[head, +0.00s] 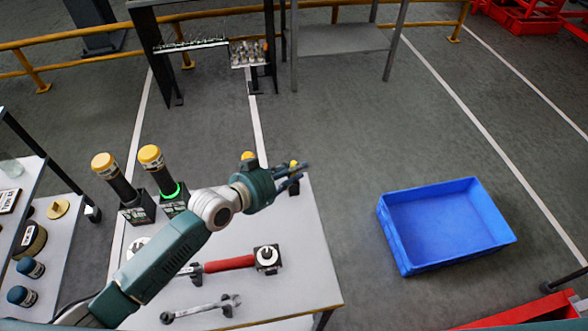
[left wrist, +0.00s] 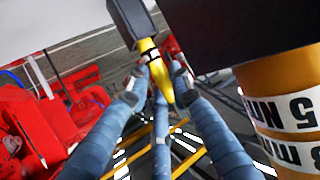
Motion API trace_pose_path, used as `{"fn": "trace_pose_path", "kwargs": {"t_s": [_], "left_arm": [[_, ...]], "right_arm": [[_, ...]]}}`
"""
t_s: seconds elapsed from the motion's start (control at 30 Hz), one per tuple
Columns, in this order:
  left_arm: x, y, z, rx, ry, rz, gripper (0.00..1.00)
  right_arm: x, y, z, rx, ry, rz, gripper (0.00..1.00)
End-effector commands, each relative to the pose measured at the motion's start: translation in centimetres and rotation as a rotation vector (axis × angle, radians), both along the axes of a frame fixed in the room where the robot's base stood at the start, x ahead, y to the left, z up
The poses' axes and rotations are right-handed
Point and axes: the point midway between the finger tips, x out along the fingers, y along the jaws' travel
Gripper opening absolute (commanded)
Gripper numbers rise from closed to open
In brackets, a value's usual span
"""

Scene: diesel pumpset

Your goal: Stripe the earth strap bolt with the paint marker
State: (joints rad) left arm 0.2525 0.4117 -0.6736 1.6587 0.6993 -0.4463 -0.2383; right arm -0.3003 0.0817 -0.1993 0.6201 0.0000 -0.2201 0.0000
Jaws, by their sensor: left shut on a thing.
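My left gripper (head: 294,179) reaches over the far right part of the grey table (head: 315,262). In the left wrist view its fingers (left wrist: 160,88) are closed around a slim yellow piece with a dark and white band, which looks like the paint marker (left wrist: 152,58). Its yellow end also shows beside the gripper in the head view (head: 293,163). A dark block (left wrist: 132,20) adjoins the marker; I cannot tell whether the marker still sits in it. The earth strap bolt is not visible. My right gripper is not in view.
Two yellow-capped black tools (head: 150,155) (head: 103,163) stand in dark holders. A large yellow labelled cylinder (left wrist: 284,105) is close beside the left gripper. A red-handled tool (head: 228,264) and a spanner (head: 203,308) lie on the table. A blue crate (head: 400,240) sits on open floor.

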Motion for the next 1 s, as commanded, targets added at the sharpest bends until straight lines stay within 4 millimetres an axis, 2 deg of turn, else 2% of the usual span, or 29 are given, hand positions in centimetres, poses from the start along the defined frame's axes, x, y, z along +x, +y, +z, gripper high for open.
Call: {"fn": "trace_pose_path", "kwargs": {"t_s": [0.1, 0.13, 0.2, 0.23, 0.63, 1.0], "left_arm": [[0.0, 0.0, -0.3, 0.0, 0.0, 0.0, 0.02], [0.0, 0.0, -0.2, 0.0, 0.0, 0.0, 0.27], [0.0, 0.0, -0.2, 0.0, 0.0, 0.0, 0.41], [0.0, 0.0, -0.2, 0.0, 0.0, 0.0, 0.43], [-0.6, 0.7, 0.1, 0.001, 0.0, 0.001, 0.43], [-5.6, 5.4, 2.9, 0.004, 0.001, 0.0, 0.43]], "right_arm": [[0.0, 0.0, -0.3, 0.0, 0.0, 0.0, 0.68], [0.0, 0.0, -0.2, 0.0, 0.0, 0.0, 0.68], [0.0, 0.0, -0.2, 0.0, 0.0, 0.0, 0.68], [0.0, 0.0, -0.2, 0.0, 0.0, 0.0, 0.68], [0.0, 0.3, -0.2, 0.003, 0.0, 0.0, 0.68], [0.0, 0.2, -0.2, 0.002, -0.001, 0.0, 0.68]]}}
